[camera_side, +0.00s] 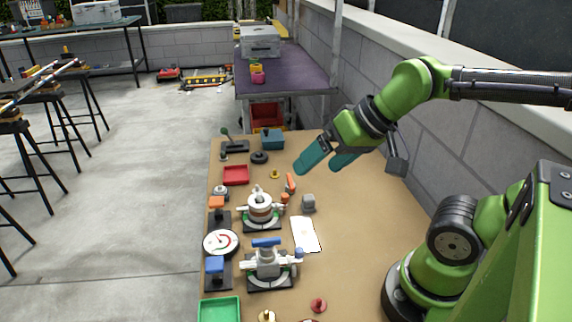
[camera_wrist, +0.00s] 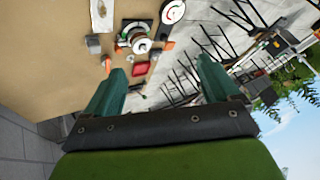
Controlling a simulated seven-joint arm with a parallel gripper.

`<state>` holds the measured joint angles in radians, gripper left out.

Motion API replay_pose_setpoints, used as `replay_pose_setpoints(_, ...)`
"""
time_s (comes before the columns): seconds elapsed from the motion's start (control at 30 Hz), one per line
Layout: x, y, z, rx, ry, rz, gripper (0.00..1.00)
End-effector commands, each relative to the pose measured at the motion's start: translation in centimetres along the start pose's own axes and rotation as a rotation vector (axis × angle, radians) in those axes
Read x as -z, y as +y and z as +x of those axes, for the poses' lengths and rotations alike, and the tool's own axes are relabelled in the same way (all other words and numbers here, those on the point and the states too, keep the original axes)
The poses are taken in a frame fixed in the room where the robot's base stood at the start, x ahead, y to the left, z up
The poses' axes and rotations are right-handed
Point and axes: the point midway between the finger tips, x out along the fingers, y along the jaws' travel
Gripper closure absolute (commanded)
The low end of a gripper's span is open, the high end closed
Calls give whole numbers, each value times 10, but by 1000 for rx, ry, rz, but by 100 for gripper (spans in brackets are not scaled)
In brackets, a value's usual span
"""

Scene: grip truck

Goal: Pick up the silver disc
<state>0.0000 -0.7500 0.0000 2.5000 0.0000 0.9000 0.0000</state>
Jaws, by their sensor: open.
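My gripper (camera_side: 320,165) is open and empty, raised above the far part of the brown table. Its two teal fingers stand wide apart in the wrist view (camera_wrist: 162,75). I cannot clearly pick out a silver disc. A second fixture with grey metal parts (camera_side: 267,262) stands nearer the camera. A small grey piece (camera_side: 308,203) lies right of the round fixture and shows in the wrist view (camera_wrist: 94,45).
A white sheet (camera_side: 306,235) lies mid-table. A dial gauge (camera_side: 220,243), red tray (camera_side: 236,175), green tray (camera_side: 219,310) and blue box (camera_side: 272,139) line the left and far parts. The table's right side is mostly clear. A block wall (camera_side: 420,155) runs along the right.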

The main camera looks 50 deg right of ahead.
Motion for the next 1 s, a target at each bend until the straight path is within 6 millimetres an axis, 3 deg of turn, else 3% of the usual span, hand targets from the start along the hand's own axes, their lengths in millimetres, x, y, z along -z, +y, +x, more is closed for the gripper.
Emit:
replay_pose_setpoints(0.2,0,1,2,-3,-7,2,11)
replay_pose_setpoints(0.37,5,3,19,-38,-75,12,11)
replay_pose_setpoints(0.57,49,-1,52,-120,-225,-91,11)
replay_pose_setpoints(0.9,123,6,125,-195,-534,-491,11)
replay_pose_setpoints(1.0,139,7,137,-190,-599,-608,11)
